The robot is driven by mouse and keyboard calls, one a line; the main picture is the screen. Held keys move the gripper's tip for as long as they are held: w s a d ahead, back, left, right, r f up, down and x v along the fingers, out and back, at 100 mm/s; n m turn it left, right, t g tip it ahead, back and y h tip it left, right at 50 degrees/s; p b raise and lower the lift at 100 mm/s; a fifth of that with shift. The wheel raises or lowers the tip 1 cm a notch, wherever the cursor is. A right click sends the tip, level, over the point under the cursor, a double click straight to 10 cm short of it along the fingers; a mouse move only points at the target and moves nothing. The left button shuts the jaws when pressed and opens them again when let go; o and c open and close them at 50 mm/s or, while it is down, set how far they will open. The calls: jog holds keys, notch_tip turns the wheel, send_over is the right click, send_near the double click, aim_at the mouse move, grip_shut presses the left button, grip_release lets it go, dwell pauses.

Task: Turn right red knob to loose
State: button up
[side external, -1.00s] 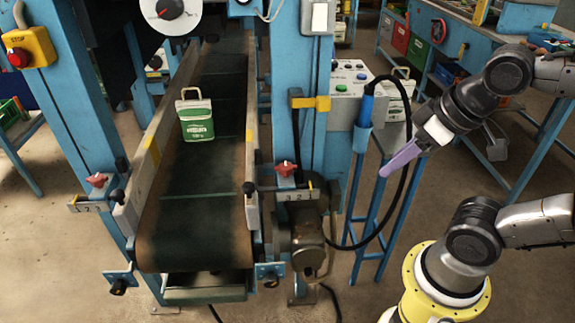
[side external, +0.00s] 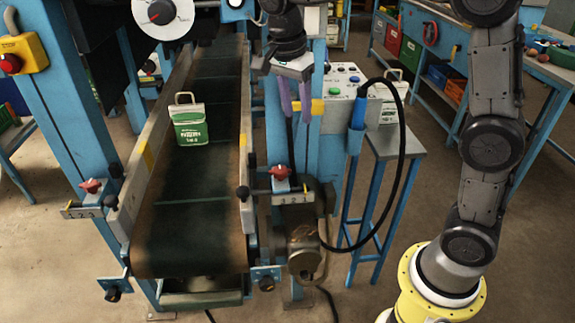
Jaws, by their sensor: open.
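The right red knob (side external: 280,173) sits on a bracket with a number scale (side external: 283,192) at the right side of the conveyor. My gripper (side external: 296,118) hangs above and slightly right of that knob, with its purple fingers pointing down. The fingers are apart with nothing between them, and they do not touch the knob. The left red knob (side external: 91,186) sits on a like bracket (side external: 85,208) at the conveyor's left side. The exact turn position of the right knob is too small to tell.
A blue post (side external: 326,150) rises close behind my gripper. A blue-handled tool with a black cable (side external: 358,112) hangs at right, by a button box (side external: 343,82). A motor (side external: 303,235) sits below the knob.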

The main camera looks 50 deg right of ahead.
aim_at(289, 169)
jog(key=w+f+m+g+h, duration=0.1)
jog(key=w+f+m+g, duration=0.2)
jog(key=w+f+m, duration=0.5)
jog(key=shift+m, duration=0.4)
jog(key=x, duration=1.3)
jog(key=shift+w+d, duration=0.1)
jog(key=shift+w, duration=0.35)
jog(key=shift+c, duration=0.2)
grip_shut()
